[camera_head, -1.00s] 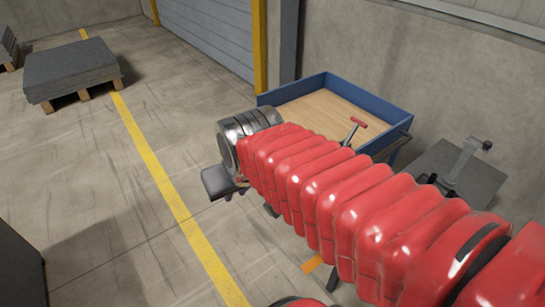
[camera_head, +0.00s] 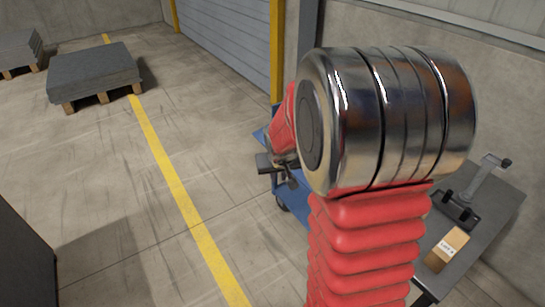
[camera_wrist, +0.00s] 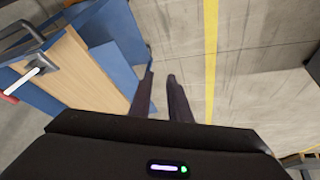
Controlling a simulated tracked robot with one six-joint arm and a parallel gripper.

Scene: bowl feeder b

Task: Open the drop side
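The blue cart (camera_head: 292,206) with a wooden floor is mostly hidden behind my arm in the head view; only blue edges show. In the wrist view its blue wall (camera_wrist: 122,32) and wood surface (camera_wrist: 90,72) fill the upper left. A metal lever (camera_wrist: 28,78) with a red grip (camera_wrist: 8,97) and a black handle (camera_wrist: 34,32) show at the far left there. My gripper (camera_wrist: 160,75) is empty, its two dark fingers apart by a small gap, right of the cart and over floor. I cannot tell how the drop side stands.
A grey table (camera_head: 492,213) with a metal stand (camera_head: 477,183) and a small labelled box (camera_head: 447,249) is at the right. A pallet with grey sheets (camera_head: 95,72) stands at the back left. Floor around the yellow line (camera_head: 165,165) is clear.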

